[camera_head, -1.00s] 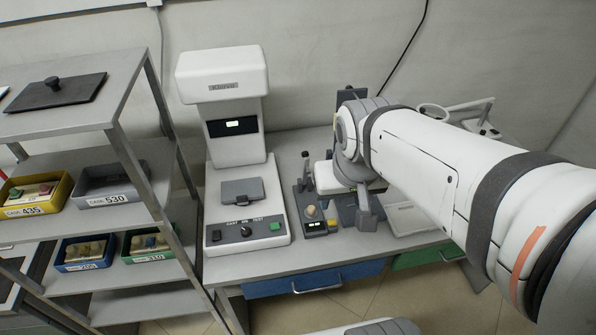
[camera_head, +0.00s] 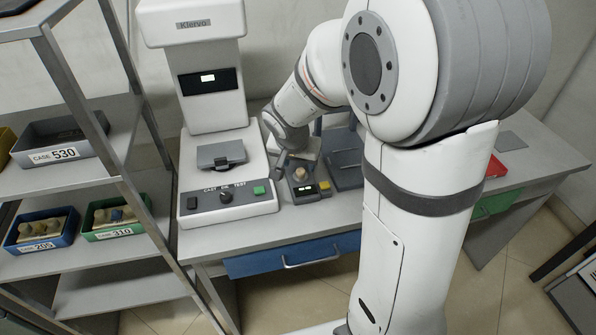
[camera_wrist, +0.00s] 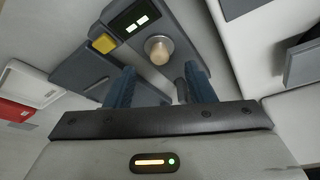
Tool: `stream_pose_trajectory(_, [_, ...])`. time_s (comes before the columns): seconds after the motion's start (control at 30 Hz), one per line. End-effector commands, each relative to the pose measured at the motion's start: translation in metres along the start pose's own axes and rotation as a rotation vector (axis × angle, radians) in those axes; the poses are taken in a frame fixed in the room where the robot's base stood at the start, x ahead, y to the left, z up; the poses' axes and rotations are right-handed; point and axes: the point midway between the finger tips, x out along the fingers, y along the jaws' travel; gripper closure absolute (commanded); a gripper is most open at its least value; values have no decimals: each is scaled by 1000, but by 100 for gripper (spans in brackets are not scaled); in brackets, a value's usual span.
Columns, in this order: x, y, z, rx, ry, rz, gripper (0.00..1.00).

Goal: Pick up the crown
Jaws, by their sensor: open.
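The crown appears to be the small beige rounded piece (camera_head: 300,174) on a dark grey device (camera_head: 309,193) with a small lit display and a yellow button, on the bench. In the wrist view the crown (camera_wrist: 159,50) sits on a round metal seat, just beyond and between my fingers. My gripper (camera_wrist: 160,86) is open, with its two blue-grey fingers apart and nothing between them. In the head view my gripper (camera_head: 282,160) is small and partly hidden, close to the left side of the device.
A white Klervo machine (camera_head: 228,196) stands left of the device. A grey tray (camera_head: 346,175) is to its right, partly behind my arm. A red item (camera_head: 495,167) lies farther right. A shelf rack (camera_head: 98,182) with coloured case bins stands at the left.

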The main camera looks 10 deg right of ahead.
Motion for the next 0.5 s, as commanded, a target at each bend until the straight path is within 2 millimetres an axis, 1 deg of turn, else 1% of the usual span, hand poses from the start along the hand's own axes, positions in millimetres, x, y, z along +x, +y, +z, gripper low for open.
stream_pose_trajectory(0.03, [10,1,2,0,-5,3,51])
stream_pose_trajectory(0.1, [21,1,4,-1,-5,4,51])
stream_pose_trajectory(0.2, [33,0,3,0,-3,3,51])
stream_pose_trajectory(0.33, [40,0,2,1,-1,0,51])
stream_pose_trajectory(0.5, [40,0,2,1,-1,0,51])
